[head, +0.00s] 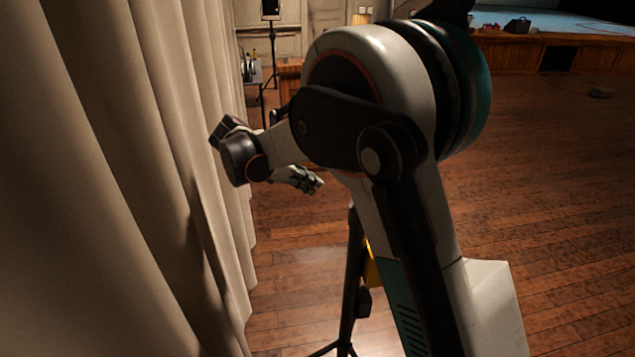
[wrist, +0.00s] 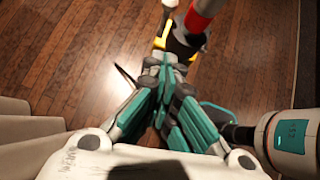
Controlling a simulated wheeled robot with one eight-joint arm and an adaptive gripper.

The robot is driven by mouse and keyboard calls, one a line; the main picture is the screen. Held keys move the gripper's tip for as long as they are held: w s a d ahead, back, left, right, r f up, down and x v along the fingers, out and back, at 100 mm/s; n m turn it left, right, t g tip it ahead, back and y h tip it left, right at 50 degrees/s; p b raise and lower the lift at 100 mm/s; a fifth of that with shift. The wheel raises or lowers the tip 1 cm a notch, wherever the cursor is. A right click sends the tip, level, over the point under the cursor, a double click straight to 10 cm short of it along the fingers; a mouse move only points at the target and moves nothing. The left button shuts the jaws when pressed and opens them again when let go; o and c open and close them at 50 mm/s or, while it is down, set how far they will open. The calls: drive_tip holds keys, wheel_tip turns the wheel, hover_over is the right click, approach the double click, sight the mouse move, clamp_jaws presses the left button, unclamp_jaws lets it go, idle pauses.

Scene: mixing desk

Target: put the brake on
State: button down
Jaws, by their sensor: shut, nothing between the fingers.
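My gripper (head: 308,183) hangs beside the curtain in the head view, left of my large arm joint. In the wrist view its teal and grey fingers (wrist: 165,64) are closed together with nothing between them. I cannot make out which part is the brake. In the head view a black tripod stand (head: 349,285) rises behind my arm, with a yellow part (head: 371,272) mostly hidden.
A beige curtain (head: 120,180) fills the left side, close to my gripper. Open wooden floor (head: 560,190) lies on the right. A low stage (head: 575,55) stands at the back right. Another stand (head: 272,50) is far back near the doors.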

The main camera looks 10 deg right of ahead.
drive_tip(key=w+d+f, duration=0.2)
drive_tip(key=d+f, duration=0.3)
drive_tip(key=d, duration=0.4)
drive_tip(key=shift+d+f+p, duration=0.15)
drive_tip(key=shift+f+p, duration=0.1)
drive_tip(key=shift+p, duration=0.2)
drive_tip(key=d+y, duration=0.1)
drive_tip(key=d+r+y, duration=0.1)
drive_tip(key=d, duration=0.1)
drive_tip(key=shift+r+y+b, duration=0.15)
drive_tip(key=shift+y+b, duration=0.25)
drive_tip(key=shift+a, duration=0.1)
